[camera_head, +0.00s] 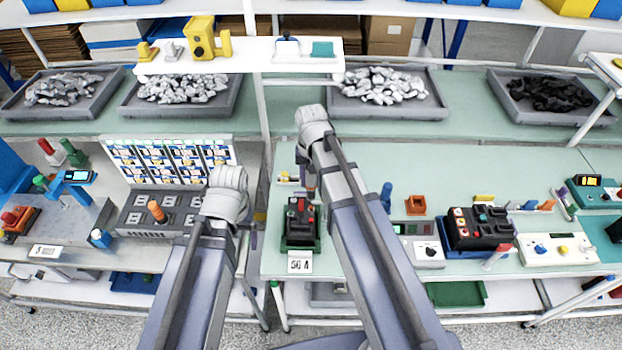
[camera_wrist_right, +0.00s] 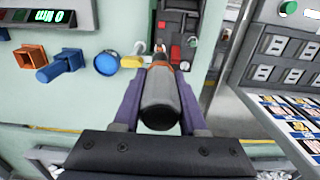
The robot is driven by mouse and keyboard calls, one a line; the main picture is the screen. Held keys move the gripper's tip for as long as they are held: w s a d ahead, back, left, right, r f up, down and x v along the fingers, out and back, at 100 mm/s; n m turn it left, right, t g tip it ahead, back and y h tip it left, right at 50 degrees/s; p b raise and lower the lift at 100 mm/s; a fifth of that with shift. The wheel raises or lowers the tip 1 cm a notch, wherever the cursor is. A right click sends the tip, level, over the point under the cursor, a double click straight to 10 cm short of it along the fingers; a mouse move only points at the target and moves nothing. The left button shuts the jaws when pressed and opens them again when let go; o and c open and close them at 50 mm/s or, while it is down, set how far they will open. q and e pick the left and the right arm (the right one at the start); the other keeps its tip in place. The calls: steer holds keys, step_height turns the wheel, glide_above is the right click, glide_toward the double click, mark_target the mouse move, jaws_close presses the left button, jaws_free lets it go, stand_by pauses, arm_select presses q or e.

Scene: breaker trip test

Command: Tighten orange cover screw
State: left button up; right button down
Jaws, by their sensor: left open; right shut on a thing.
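My right gripper (camera_wrist_right: 160,98) is shut on a dark grey screwdriver-like tool (camera_wrist_right: 160,105) with an orange collar. The tool points at the breaker unit (camera_wrist_right: 178,28), its tip just in front of or at a small fitting there; I cannot tell if they touch. In the head view the breaker unit (camera_head: 300,218), black and red on a green base, stands behind a "50 A" label (camera_head: 300,263). My right gripper (camera_head: 307,180) is above it, partly hidden by its arm. My left gripper (camera_head: 251,232) is open, mostly hidden behind its wrist. I cannot pick out the orange cover screw with certainty.
An orange-handled item (camera_head: 156,211) stands on the grey socket panel (camera_head: 150,222) at left. A blue peg (camera_head: 386,196), an orange square socket (camera_head: 415,204) and a black control box (camera_head: 480,230) are at right. A white shelf (camera_head: 240,58) hangs above the bench.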

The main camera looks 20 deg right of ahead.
mark_target(311, 191)
steer(key=shift+f+b, duration=1.9)
steer(key=shift+f, duration=0.25)
steer(key=shift+f+b, duration=0.75)
stand_by(0.9)
steer(key=shift+r, duration=0.15)
stand_by(1.1)
steer(key=shift+r+p, duration=2.9)
steer(key=shift+p, duration=0.15)
